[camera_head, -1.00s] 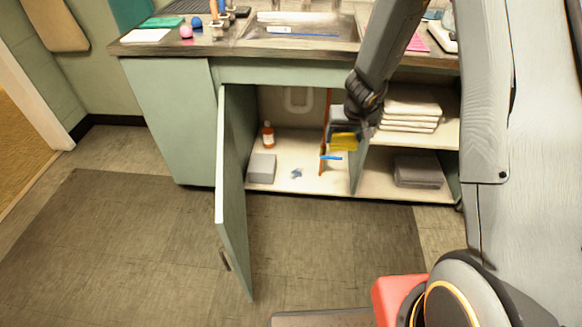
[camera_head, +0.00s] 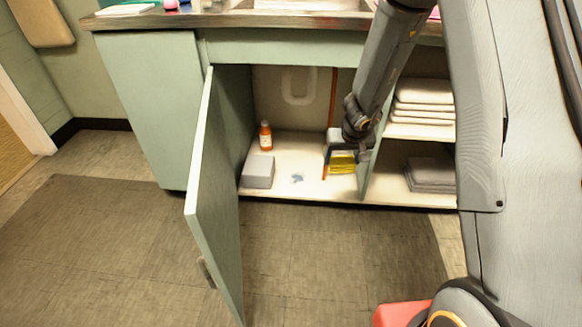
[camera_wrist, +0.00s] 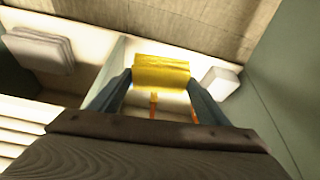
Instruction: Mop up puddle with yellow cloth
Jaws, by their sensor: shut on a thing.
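My gripper (camera_head: 342,160) is shut on the yellow cloth (camera_head: 343,163) inside the open cabinet, close above its floor. In the wrist view, the yellow cloth (camera_wrist: 161,73) spans between the two fingers of my gripper (camera_wrist: 160,84). The puddle (camera_head: 297,178) is a small bluish patch on the pale cabinet floor, left of the cloth. The cloth and the puddle are apart. I cannot make out the puddle in the wrist view.
An orange bottle (camera_head: 265,136) and a grey box (camera_head: 258,171) stand left of the puddle. An open door (camera_head: 212,195) bounds the left side. An orange upright rod (camera_head: 332,100) is beside my gripper. Folded white towels (camera_head: 423,104) and grey towels (camera_head: 430,174) lie on shelves at right.

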